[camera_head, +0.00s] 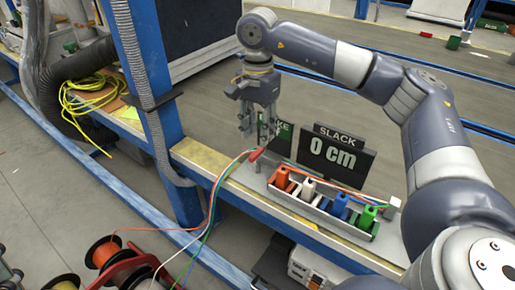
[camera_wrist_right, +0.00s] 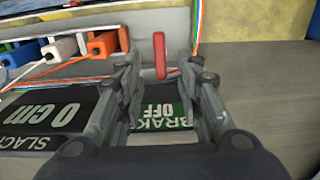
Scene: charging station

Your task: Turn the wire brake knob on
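The brake knob is a small red lever, seen in the wrist view (camera_wrist_right: 160,55) and in the head view (camera_head: 257,153). My right gripper (camera_head: 257,132) is just above and behind it. In the wrist view the fingers of the right gripper (camera_wrist_right: 158,72) are apart, with the red lever showing in the gap between them. I cannot tell whether either finger touches it. In the head view the gripper covers part of this sign (camera_head: 284,132). My left gripper is not in view.
The slack display (camera_head: 332,153) reads "0 cm" beside the brake sign. In front of it, a tray (camera_head: 300,208) holds orange, white, blue and green connectors. Coloured wires (camera_head: 213,195) run from the red lever's area to spools (camera_head: 102,252). A blue post (camera_head: 150,100) stands left.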

